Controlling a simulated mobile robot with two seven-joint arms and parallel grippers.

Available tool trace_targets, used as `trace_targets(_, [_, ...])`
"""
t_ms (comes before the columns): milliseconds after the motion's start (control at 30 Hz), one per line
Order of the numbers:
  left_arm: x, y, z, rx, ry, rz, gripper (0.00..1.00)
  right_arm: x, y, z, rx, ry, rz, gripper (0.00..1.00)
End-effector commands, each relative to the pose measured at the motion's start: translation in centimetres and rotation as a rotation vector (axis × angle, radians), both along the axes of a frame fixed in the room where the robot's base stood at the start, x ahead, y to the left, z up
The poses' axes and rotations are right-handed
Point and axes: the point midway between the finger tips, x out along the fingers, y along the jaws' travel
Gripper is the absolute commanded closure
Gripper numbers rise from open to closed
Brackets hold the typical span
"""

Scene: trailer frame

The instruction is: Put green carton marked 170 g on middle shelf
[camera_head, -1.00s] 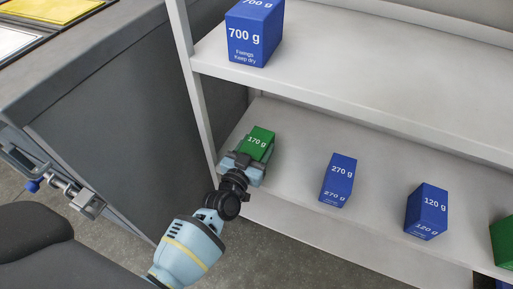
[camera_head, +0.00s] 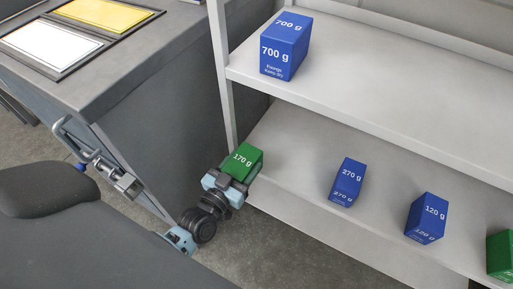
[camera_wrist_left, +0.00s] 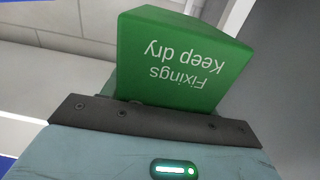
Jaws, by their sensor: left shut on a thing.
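The green carton marked 170 g (camera_head: 242,160) is held in my left gripper (camera_head: 232,178), at the left front edge of the lower visible shelf (camera_head: 300,170). It also shows in the left wrist view (camera_wrist_left: 180,62), with the upside-down words "Fixings Keep dry". My left gripper is shut on it. The carton looks raised and tilted in the head view. The shelf above (camera_head: 380,95) bears a blue 700 g carton (camera_head: 286,48) at its left end. My right gripper is not in view.
On the lower visible shelf stand a blue 270 g carton (camera_head: 347,182), a blue 120 g carton (camera_head: 427,218) and another green carton (camera_head: 501,255). A grey bench (camera_head: 150,90) with a clamp (camera_head: 105,168) stands left. The upper shelf is clear right of the 700 g carton.

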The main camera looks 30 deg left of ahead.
Motion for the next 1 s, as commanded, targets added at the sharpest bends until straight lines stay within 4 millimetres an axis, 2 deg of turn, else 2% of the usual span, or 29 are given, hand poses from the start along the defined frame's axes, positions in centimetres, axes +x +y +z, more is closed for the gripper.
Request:
trace_targets(100, [-1.4,0.4,0.2,0.002,0.000,-0.001,0.68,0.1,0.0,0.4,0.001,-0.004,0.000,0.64])
trace_targets(200, [-2.0,0.6,0.3,0.002,-0.002,0.000,0.68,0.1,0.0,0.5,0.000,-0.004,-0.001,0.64])
trace_targets(433, [-2.4,0.7,0.3,0.000,-0.002,-0.001,0.68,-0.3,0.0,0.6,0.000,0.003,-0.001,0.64])
trace_targets(567, [-2.3,-0.2,1.7,-0.004,-0.009,-0.021,0.68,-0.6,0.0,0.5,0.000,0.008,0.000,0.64])
trace_targets(667, [-2.4,-1.5,4.2,-0.008,-0.018,-0.052,0.68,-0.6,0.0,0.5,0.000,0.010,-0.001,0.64])
trace_targets(800, [-3.0,-3.1,9.0,-0.003,-0.022,-0.080,0.68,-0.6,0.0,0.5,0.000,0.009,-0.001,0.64])
trace_targets(1000, [-4.6,-2.9,15.3,0.006,-0.011,-0.036,0.68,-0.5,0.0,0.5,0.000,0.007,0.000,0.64])
